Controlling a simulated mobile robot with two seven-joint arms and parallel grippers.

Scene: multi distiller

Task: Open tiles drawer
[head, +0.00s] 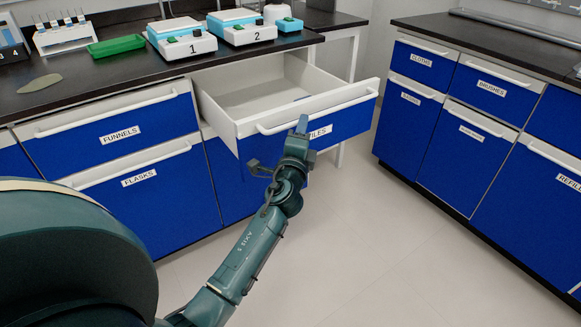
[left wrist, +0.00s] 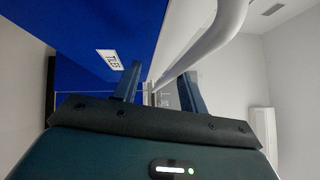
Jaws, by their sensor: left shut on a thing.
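The tiles drawer (head: 330,123) has a blue front with a white top edge and a label partly hidden by my gripper. It is pulled well out of the bench, and its white interior shows. My left gripper (head: 301,126) is at the drawer front, shut on its white bar handle (head: 345,107). In the left wrist view the handle (left wrist: 213,42) runs down toward the two fingers of my gripper (left wrist: 160,85), beside the blue front with its label (left wrist: 110,59). My right gripper is not in view.
The funnels drawer (head: 150,126) and flasks cabinet (head: 165,195) are closed to the left. Numbered devices (head: 190,46) and a green tray (head: 116,46) stand on the black counter. A second blue cabinet row (head: 455,125) stands right, with clear floor (head: 370,220) between.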

